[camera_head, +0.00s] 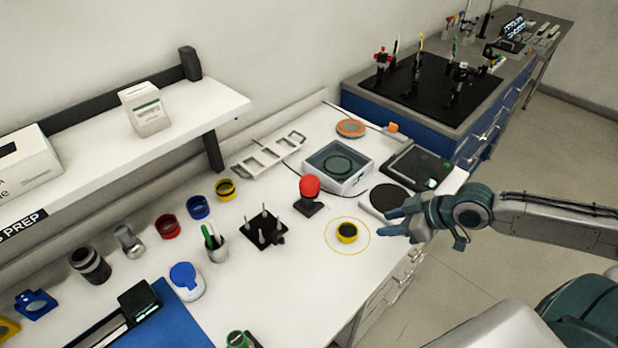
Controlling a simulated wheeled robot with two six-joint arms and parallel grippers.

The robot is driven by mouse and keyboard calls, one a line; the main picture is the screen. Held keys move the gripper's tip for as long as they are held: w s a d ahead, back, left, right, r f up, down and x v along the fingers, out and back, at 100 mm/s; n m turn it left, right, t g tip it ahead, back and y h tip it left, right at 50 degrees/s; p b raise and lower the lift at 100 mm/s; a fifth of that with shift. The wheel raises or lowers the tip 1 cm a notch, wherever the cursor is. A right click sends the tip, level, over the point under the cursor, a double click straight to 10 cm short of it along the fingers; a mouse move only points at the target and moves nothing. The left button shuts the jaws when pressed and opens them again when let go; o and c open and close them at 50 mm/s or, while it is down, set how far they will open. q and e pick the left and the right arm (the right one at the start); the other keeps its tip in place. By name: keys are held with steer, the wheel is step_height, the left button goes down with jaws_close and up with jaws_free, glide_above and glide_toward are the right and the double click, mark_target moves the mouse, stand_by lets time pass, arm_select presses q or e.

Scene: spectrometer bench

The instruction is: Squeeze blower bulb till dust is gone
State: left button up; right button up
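A red bulb (310,186), which looks like the blower bulb, stands upright in a small black holder (308,207) on the white bench. A yellow-rimmed round piece with a dark face (347,232) lies inside a thin yellow circle on the bench top. Dust on it is too small to make out. My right gripper (390,222) comes in from the right with its two fingers apart and nothing between them. It is to the right of the yellow-rimmed piece and apart from the red bulb. My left gripper is not in view.
A black post plate (264,230) and a pen cup (215,247) stand left of the bulb. A dark round disc (390,198) lies behind my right gripper. A white box-shaped device (338,167) sits at the back. The bench's front edge is near the yellow circle.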

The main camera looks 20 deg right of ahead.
jaws_close()
stand_by(1.4)
